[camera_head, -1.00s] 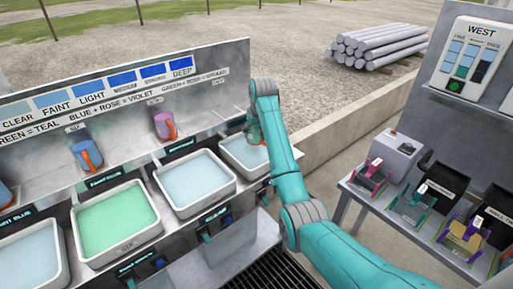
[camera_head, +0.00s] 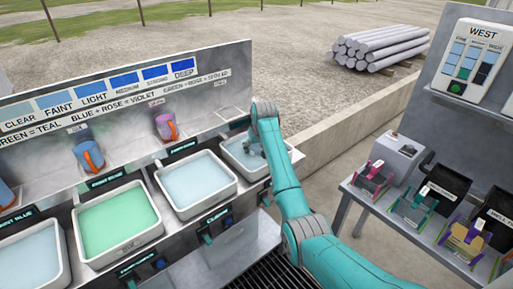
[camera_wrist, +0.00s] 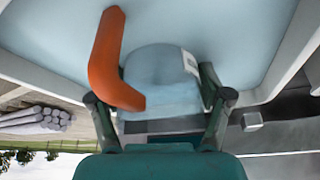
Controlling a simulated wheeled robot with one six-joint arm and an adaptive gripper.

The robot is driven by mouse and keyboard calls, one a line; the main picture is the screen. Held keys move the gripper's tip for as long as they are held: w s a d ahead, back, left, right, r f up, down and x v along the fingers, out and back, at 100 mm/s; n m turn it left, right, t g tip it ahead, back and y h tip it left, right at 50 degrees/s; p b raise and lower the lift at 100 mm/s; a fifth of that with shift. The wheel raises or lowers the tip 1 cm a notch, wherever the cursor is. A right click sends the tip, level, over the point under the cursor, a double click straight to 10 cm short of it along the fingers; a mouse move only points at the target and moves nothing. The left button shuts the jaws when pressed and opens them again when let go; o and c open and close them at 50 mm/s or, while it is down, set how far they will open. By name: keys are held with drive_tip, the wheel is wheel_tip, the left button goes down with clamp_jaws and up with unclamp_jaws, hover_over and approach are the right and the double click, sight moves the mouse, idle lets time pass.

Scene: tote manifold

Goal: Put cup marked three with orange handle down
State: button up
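In the wrist view, a pale blue cup (camera_wrist: 160,75) with an orange handle (camera_wrist: 107,60) sits between the two dark fingers of my gripper (camera_wrist: 163,82). The fingers press along both its sides, and the handle sticks out at the left. A small white label (camera_wrist: 190,63) on the cup is too small to read. In the head view, my gripper (camera_head: 251,147) is over the rightmost tray (camera_head: 222,146), which holds pale liquid. The cup is mostly hidden there by my arm and gripper. I cannot tell whether it touches the liquid.
Trays of pale blue (camera_head: 197,187) and green liquid (camera_head: 118,221) stand to the left. A side table (camera_head: 385,213) with coloured clamps stands at the right.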

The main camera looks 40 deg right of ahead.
drive_tip(key=shift+o, duration=0.9)
drive_tip(key=shift+r, duration=0.1)
drive_tip(key=v, duration=1.2)
